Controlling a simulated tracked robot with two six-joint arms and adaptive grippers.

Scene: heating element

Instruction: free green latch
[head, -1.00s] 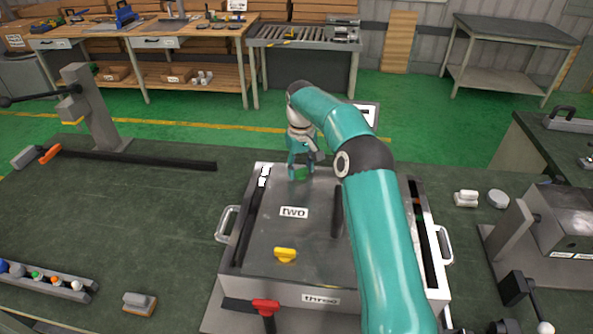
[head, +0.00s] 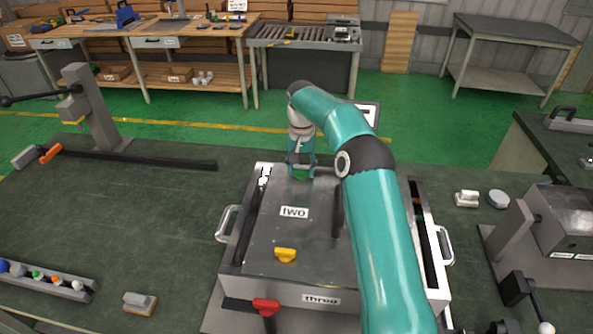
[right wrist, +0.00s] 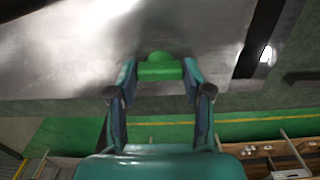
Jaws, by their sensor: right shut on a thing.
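The green latch (head: 301,175) sits near the far edge of the metal box's lid (head: 318,225). My right gripper (head: 301,172) reaches over the lid from the right and is at the latch. In the right wrist view the green latch (right wrist: 158,68) lies between the two fingertips of my right gripper (right wrist: 160,72), which are shut on it. In the head view the fingers partly cover the latch. My left gripper is not in view.
A yellow latch (head: 285,255) is on the near part of the lid, and a red-handled part (head: 266,307) is at the box's front. Side handles (head: 228,224) stick out from the box. A machine with a lever (head: 560,225) stands at right. The table's left middle is clear.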

